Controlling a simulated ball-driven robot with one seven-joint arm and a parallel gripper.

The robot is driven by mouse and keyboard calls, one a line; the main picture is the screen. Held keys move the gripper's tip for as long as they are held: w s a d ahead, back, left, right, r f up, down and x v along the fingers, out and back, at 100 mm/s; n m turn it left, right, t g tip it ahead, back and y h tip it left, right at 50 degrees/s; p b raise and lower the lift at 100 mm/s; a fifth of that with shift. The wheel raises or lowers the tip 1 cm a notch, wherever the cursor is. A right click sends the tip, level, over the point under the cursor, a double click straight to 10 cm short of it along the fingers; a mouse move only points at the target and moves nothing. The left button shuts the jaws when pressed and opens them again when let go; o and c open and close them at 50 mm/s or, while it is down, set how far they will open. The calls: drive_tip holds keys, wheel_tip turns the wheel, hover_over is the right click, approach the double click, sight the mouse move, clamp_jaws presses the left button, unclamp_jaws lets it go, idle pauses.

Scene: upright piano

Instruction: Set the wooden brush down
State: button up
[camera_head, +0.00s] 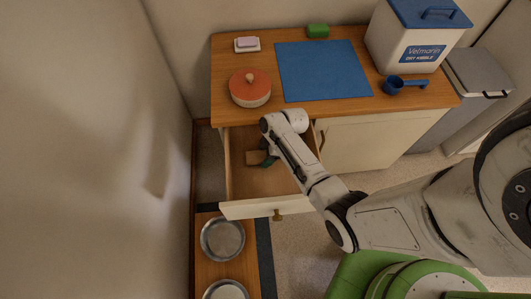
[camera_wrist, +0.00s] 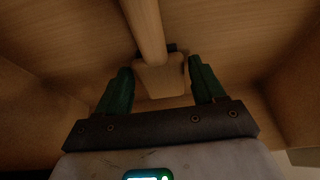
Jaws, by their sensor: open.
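The wooden brush (camera_wrist: 150,32) is in the open drawer (camera_head: 238,180). In the wrist view its pale handle runs from the top edge down to a wider block between my fingers. In the head view a small part of the brush (camera_head: 255,157) shows beside my gripper (camera_head: 268,159), and my arm hides the rest. In the wrist view my gripper (camera_wrist: 160,66) has its two green fingers apart, one on each side of the block, with gaps visible. The brush appears to rest on the drawer floor, though contact is hard to see.
On the counter are a red-lidded pot (camera_head: 250,90), a blue mat (camera_head: 322,72), a soap dish (camera_head: 247,44), a green sponge (camera_head: 318,31), a blue scoop (camera_head: 394,85) and a white bin (camera_head: 405,45). Metal bowls (camera_head: 222,239) stand below the drawer front. Drawer walls surround my gripper.

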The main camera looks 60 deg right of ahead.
drive_tip(key=p+v, duration=0.2)
drive_tip(key=v, duration=1)
drive_tip(key=s+a+r+m+g+h, duration=0.2)
drive_tip(key=s+a+r+m+h, duration=0.1)
drive_tip(key=s+a+r+m, duration=0.5)
drive_tip(key=s+a+r, duration=0.1)
drive_tip(key=s+a, duration=0.2)
drive_tip(key=a, duration=0.3)
drive_tip(key=shift+s+a+r, duration=0.2)
drive_tip(key=shift+s+r, duration=0.05)
drive_tip(key=shift+s, duration=0.05)
drive_tip(key=shift+s, duration=0.1)
